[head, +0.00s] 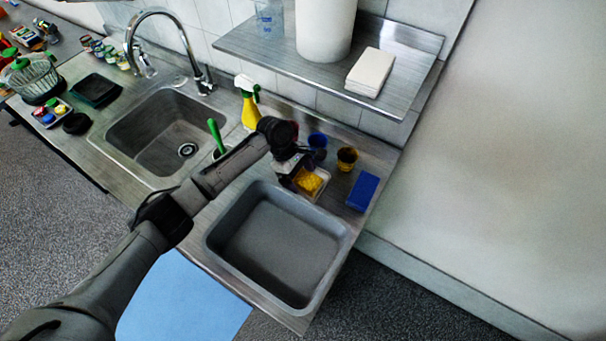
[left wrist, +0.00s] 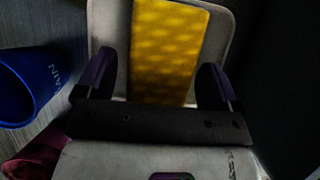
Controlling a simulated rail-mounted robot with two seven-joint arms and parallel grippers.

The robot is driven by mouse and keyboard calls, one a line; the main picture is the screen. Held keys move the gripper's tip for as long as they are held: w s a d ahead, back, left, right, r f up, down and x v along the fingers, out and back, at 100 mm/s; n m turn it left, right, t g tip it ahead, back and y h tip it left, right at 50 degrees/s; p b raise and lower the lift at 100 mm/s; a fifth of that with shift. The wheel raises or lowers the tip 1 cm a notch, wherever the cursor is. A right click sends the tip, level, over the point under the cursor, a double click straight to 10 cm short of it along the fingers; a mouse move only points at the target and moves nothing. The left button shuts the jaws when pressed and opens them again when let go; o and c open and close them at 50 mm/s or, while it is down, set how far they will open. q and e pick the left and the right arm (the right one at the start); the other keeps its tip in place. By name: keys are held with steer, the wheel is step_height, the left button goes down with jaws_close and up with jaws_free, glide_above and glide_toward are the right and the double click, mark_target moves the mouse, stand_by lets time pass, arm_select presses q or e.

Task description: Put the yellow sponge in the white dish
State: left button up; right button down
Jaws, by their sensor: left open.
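The yellow sponge (head: 309,182) lies in the white dish (head: 323,188), on the counter behind the grey tub. In the left wrist view the sponge (left wrist: 168,45) sits within the rim of the pale dish (left wrist: 222,28). My left gripper (head: 296,178) is right at the dish and partly hides it. In the left wrist view its dark fingers (left wrist: 157,75) are spread, one on each side of the sponge's near end, with gaps. The sponge's near end is hidden behind the gripper body. My right gripper is not in view.
A blue cup (head: 317,141), a dark yellow cup (head: 347,156) and a blue block (head: 362,191) stand close by on the right. A grey tub (head: 213,236) lies in front. A yellow spray bottle (head: 249,112) and the sink (head: 124,128) are left. A shelf (head: 268,62) overhangs behind.

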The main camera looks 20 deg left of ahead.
arm_select(q)
steer(key=s+p+v, duration=0.1)
steer(key=v, duration=1.1)
steer(key=shift+w+p, duration=0.35)
steer(key=shift+w, duration=0.05)
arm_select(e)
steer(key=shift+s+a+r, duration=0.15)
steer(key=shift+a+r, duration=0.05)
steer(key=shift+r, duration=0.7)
arm_select(q)
steer(key=shift+r, duration=0.15)
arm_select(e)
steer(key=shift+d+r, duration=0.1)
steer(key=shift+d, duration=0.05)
